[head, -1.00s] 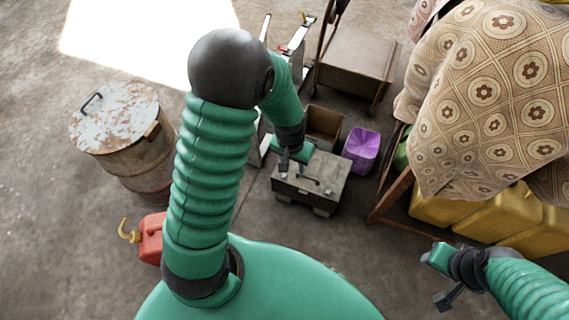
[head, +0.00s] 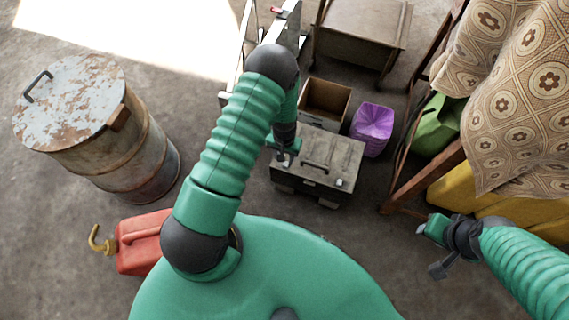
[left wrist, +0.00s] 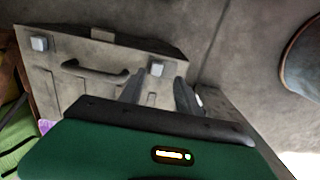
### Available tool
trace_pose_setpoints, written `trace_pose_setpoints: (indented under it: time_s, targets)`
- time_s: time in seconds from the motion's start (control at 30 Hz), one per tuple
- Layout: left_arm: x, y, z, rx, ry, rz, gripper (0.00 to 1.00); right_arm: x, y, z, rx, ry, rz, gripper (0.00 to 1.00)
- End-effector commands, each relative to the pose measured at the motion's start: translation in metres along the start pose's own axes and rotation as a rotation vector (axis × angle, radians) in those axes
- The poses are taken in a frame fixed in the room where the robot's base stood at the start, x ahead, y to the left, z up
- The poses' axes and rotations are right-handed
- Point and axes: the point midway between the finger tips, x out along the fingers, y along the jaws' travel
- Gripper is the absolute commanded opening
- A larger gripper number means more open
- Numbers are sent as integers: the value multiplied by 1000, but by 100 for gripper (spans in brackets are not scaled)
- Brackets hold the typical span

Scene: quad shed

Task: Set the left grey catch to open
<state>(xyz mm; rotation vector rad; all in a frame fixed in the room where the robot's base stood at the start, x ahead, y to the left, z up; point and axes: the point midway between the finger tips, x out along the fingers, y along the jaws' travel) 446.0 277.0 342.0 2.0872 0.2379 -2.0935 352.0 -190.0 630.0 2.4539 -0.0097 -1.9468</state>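A weathered grey box (head: 335,160) with a dark carry handle (head: 314,167) stands on the floor ahead of me. In the left wrist view the box (left wrist: 85,85) shows two small pale grey catches near one edge. The left catch (left wrist: 157,68) is close to my left gripper, and the other catch (left wrist: 39,43) is farther off. My left gripper (left wrist: 159,80) is open, its fingers on either side of the left catch; contact cannot be told. In the head view my left gripper (head: 284,155) is over the box's left end. My right gripper (head: 436,246) is away from the box at the right.
An open cardboard box (head: 325,100) and a purple container (head: 373,125) stand behind the grey box. A rusty drum (head: 140,150) and a red fuel can (head: 140,243) are at left. A wooden frame (head: 420,183) with yellow containers (head: 470,190) and a patterned cloth (head: 530,90) is at right.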

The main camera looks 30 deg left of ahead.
Motion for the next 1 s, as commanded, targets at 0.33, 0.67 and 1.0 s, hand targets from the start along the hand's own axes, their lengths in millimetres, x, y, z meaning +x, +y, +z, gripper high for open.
trace_pose_setpoints:
  time_s: [0.33,0.67,1.0]
  targets:
    - [45,1,0,2,1,0,40,20,0,5,1,0,0,36]
    - [44,1,0,2,1,0,24,19,0,4,1,0,0,36]
    - [44,1,0,2,0,0,0,19,0,4,1,0,0,36]
